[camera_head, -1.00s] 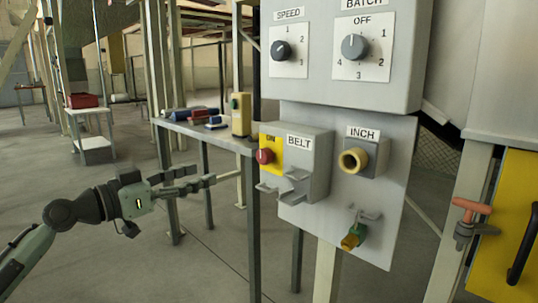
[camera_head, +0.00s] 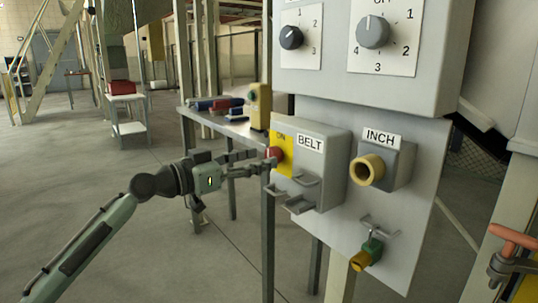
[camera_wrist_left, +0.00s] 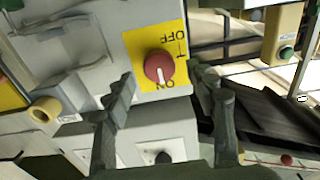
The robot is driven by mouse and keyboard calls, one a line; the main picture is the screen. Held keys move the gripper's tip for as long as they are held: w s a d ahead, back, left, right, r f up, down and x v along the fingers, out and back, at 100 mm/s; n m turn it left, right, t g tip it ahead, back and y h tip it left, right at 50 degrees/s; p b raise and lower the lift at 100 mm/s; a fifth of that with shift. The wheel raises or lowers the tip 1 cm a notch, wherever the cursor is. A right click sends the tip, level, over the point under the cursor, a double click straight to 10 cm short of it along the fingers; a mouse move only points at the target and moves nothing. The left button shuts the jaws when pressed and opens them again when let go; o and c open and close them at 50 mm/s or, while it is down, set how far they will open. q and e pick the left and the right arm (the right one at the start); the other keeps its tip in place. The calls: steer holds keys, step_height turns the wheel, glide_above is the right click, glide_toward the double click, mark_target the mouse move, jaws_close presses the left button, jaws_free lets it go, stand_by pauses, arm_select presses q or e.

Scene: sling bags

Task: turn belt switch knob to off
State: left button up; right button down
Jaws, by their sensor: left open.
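The belt switch knob (camera_head: 274,154) is red, on a yellow plate (camera_head: 284,150) on the left face of the grey BELT box (camera_head: 320,165). In the left wrist view the knob (camera_wrist_left: 158,67) shows whole, with its white mark toward the ON lettering and OFF at the other end of the plate. My left gripper (camera_head: 262,162) is open, its fingertips close to the knob in the head view. In the wrist view its two fingers (camera_wrist_left: 168,92) stand apart on either side below the knob; I cannot tell if they touch it. My right gripper is not in view.
The INCH button (camera_head: 368,169) has a yellow ring right of the box. A bench (camera_head: 225,125) with tools stands behind.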

mark_target(268, 156)
arm_select(q)
steer(key=shift+x, duration=1.65)
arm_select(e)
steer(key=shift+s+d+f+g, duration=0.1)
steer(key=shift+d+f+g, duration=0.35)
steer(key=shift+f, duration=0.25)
arm_select(q)
steer(key=shift+c, duration=0.5)
